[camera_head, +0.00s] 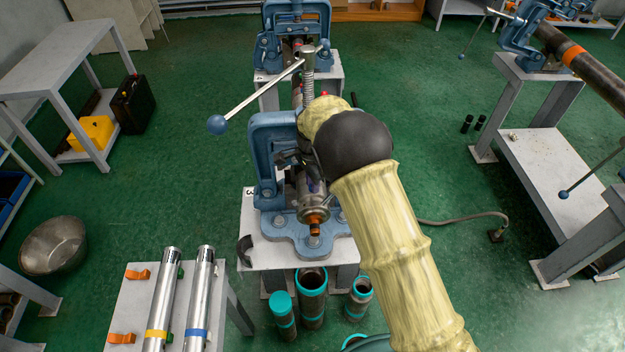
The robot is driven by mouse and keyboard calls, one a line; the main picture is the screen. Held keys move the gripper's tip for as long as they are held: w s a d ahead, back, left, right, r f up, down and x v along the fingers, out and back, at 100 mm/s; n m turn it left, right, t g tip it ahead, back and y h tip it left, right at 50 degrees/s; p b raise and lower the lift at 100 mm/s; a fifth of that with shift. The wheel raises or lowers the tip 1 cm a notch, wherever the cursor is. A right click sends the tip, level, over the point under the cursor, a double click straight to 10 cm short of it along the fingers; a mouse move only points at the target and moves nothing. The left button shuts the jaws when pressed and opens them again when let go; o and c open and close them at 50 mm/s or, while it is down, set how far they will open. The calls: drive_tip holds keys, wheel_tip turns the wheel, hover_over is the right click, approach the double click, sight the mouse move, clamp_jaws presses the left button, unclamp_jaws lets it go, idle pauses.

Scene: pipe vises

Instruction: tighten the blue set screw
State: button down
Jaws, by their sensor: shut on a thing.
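A blue pipe vise (268,150) is bolted to a grey stand in the middle. A dark metal assembly with a copper-coloured end (313,220) points toward me at its jaws. My sleeved arm reaches in from the lower right and covers the vise's right side. My gripper (290,159) shows only as small dark parts beside the black wrist joint, over the vise opening. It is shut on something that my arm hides. I cannot make out the blue set screw. The vise's screw and long handle (262,98) rise above, with a blue ball at the handle's end.
A second blue vise (295,35) stands behind. Another vise (525,40) holds a long pipe at right. A bench (122,312) with two shiny tubes is at lower left. Teal-banded pipes (312,297) stand below the vise. A hose (465,221) crosses the green floor.

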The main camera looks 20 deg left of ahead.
drive_tip(key=shift+w+a+r+m, duration=0.1)
drive_tip(key=shift+a+r+m, duration=0.15)
drive_tip(key=shift+m, duration=0.25)
drive_tip(key=c, duration=1.3)
unclamp_jaws()
drive_tip(key=shift+d+f, duration=0.1)
wheel_tip(320, 180, up, 12)
drive_tip(key=b, duration=0.2)
drive_tip(key=shift+b, duration=0.4)
